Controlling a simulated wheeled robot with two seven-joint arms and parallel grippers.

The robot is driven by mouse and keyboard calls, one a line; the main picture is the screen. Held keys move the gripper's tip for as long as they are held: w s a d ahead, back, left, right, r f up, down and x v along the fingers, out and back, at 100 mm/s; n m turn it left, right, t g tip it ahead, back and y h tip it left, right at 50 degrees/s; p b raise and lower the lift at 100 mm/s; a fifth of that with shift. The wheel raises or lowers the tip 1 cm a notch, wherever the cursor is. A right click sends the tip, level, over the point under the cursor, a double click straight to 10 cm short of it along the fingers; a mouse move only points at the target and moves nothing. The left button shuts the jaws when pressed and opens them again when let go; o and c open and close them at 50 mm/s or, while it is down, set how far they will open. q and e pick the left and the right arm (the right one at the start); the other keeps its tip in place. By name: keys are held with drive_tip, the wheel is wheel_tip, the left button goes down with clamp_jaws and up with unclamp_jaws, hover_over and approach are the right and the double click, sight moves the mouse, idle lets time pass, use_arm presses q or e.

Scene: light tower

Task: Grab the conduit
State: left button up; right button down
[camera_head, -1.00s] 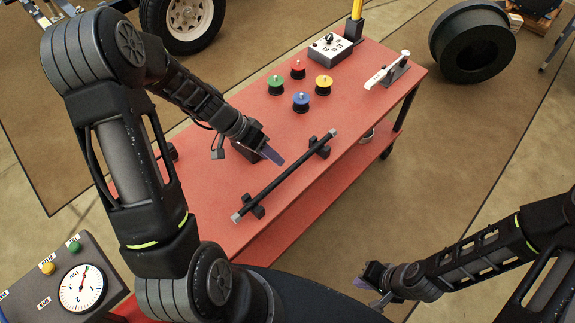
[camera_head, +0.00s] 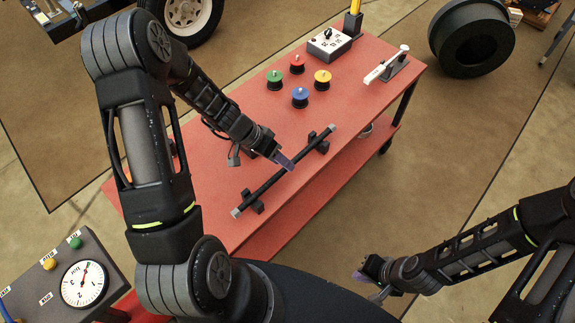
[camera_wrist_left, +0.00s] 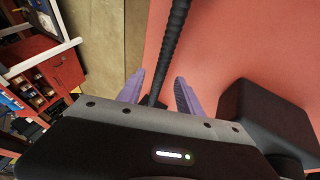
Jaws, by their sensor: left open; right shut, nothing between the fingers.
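The conduit (camera_head: 268,186) is a long black ribbed rod with grey ends. It lies across two black supports on the red table, running from lower left to upper right in the head view. My left gripper (camera_head: 284,162) is over the conduit near its middle. In the left wrist view the conduit (camera_wrist_left: 176,40) passes between the two purple fingers of my open left gripper (camera_wrist_left: 160,92), with gaps on both sides. Whether the fingers touch it is unclear. My right gripper (camera_head: 376,280) is shut and empty, off the table at the lower right.
Red, green, blue and yellow knobbed spools (camera_head: 300,97) stand farther back on the red table (camera_head: 225,180). A switch box (camera_head: 329,44) and a lever device (camera_head: 386,66) are at the far end. A dial panel (camera_head: 70,270) is at the lower left.

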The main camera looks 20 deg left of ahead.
use_arm(q)
drive_tip(key=shift+x, duration=0.9)
clamp_jaws()
idle(0.4)
